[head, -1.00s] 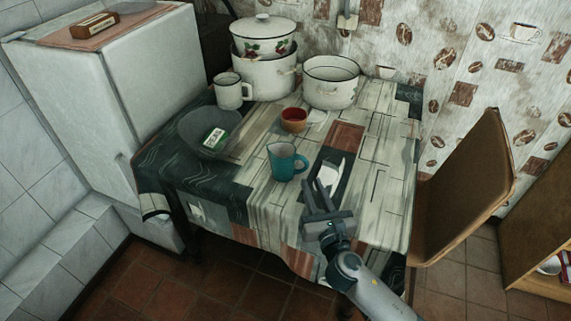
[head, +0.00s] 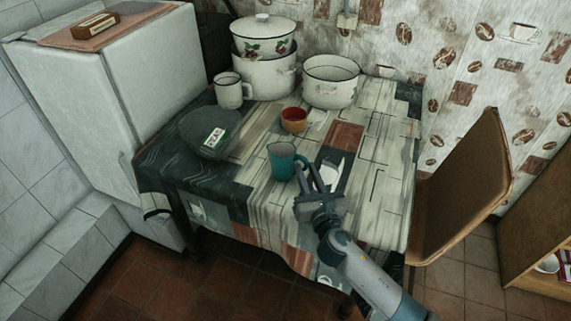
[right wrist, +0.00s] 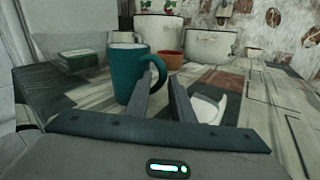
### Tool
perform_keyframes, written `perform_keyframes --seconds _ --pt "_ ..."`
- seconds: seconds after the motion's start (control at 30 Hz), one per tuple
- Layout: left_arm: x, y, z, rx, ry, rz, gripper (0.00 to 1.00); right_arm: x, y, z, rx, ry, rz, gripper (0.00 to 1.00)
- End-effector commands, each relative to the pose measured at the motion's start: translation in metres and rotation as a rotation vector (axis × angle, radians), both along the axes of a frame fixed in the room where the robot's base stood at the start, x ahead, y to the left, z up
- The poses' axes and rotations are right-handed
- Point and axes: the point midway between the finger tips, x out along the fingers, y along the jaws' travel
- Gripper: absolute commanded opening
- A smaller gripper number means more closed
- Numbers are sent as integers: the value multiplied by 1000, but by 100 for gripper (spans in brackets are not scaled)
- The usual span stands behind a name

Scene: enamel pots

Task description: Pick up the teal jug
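The teal jug (head: 281,163) stands upright on the table, and its handle faces right. It also shows in the right wrist view (right wrist: 128,75), left of my fingers. My right gripper (head: 308,170) is just right of the jug on the handle side, low over the table. Its two fingers are apart with nothing held between them. In the right wrist view (right wrist: 163,85) the left finger overlaps the lower part of the handle; I cannot tell whether it touches. My left gripper is not in view.
A small red-brown cup (head: 293,121) stands behind the jug. A white item (head: 333,175) lies right of my gripper. A chair (head: 468,190) stands at the right.

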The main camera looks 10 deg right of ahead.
Motion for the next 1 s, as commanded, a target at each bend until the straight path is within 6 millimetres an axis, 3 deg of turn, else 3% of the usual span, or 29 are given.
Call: perform_keyframes --seconds 0.33,0.37,0.43,0.47,1.0 --pt "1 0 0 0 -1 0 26 0 0 0 0 0 0 21" --pt "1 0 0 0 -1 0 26 0 0 0 0 0 0 19" --pt "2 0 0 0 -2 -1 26 0 0 0 0 0 0 2" --pt "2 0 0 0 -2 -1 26 0 0 0 0 0 0 0" --pt "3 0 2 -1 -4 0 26 0 -1 2 -2 0 -1 0"
